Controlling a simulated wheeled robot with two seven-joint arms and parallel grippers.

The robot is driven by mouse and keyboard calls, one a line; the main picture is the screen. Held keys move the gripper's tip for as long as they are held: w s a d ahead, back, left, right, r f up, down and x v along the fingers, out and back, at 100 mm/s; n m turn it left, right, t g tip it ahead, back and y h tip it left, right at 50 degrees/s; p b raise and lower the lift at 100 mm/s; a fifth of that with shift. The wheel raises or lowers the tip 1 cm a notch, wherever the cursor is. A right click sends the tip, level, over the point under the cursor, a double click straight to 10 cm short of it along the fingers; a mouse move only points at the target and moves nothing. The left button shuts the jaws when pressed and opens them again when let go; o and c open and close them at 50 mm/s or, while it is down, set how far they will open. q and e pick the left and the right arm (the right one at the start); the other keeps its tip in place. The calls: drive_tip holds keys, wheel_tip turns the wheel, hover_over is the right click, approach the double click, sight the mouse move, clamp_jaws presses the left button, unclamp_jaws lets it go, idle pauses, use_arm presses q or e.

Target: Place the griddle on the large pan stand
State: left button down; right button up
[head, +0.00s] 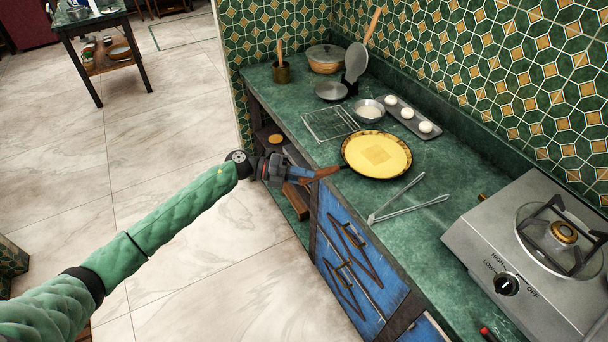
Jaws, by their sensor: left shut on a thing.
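The griddle (378,178) is a round dark pan with a yellow flat layer inside and a brown handle pointing left. It is at the front part of the green counter, its handle reaching past the edge; I cannot tell whether it touches the counter. My left gripper (304,177) is shut on the handle. The pan stand (549,232) is a dark metal frame around the brass burner of the grey gas hotplate (474,232) at the right. Nothing stands on it. My right gripper is out of view.
Metal tongs (408,200) lie between griddle and hotplate. A wire rack (328,123), a small bowl (369,110) and a tray (410,122) with white rounds are behind the griddle. Blue cabinets (345,250) are below the counter.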

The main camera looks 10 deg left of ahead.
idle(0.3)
use_arm(q)
drive_tip(key=c, duration=1.6)
unclamp_jaws()
drive_tip(key=shift+f, duration=0.1)
drive_tip(key=o, duration=0.4)
drive_tip(key=shift+o, duration=0.2)
